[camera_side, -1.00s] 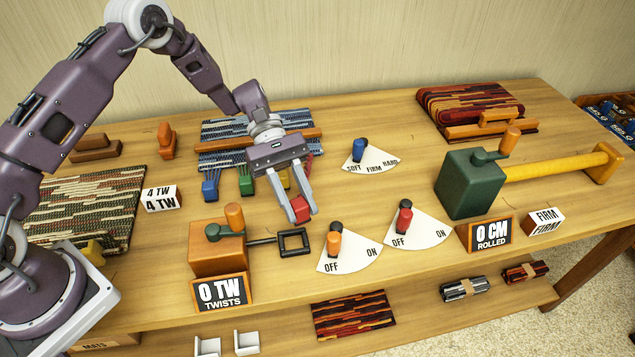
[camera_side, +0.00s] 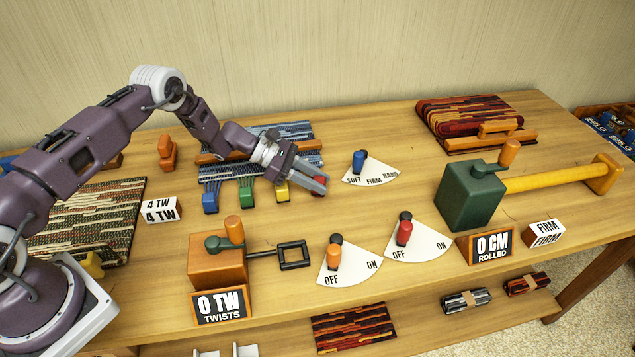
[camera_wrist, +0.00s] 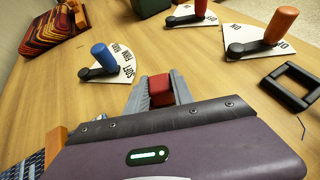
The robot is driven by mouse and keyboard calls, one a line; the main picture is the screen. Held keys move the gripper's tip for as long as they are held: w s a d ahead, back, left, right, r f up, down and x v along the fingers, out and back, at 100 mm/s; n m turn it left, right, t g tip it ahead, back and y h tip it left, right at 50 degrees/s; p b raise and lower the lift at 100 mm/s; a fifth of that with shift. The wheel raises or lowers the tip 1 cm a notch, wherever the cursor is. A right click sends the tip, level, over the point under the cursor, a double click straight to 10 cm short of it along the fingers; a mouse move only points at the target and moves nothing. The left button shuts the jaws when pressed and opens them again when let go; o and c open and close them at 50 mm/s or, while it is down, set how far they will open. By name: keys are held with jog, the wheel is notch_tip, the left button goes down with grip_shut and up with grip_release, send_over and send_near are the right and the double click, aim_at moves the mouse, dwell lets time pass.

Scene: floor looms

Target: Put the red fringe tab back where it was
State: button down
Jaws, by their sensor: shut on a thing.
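The red fringe tab (camera_wrist: 160,90) is between the two grey fingers of my gripper (camera_side: 318,187), which is shut on it. In the side view only bits of red show around the fingers. My gripper is low over the table, tilted, to the right of the yellow fringe tab (camera_side: 282,193). The blue tab (camera_side: 210,203) and green tab (camera_side: 247,197) stand further left in the same row, with cords leading to the blue woven mat (camera_side: 225,172). The red tab's cords are hidden behind my gripper, and I cannot tell whether it touches the table.
The blue-knob SOFT/FIRM/HARD dial (camera_side: 372,170) is just right of my gripper. The orange twist box (camera_side: 217,262) with its black frame (camera_side: 293,255) is in front. Two OFF/ON dials (camera_side: 350,262) lie front right, and the green roller box (camera_side: 470,190) is further right.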

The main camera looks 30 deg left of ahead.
jog(key=shift+f, duration=0.25)
jog(key=c, duration=1.1)
grip_release()
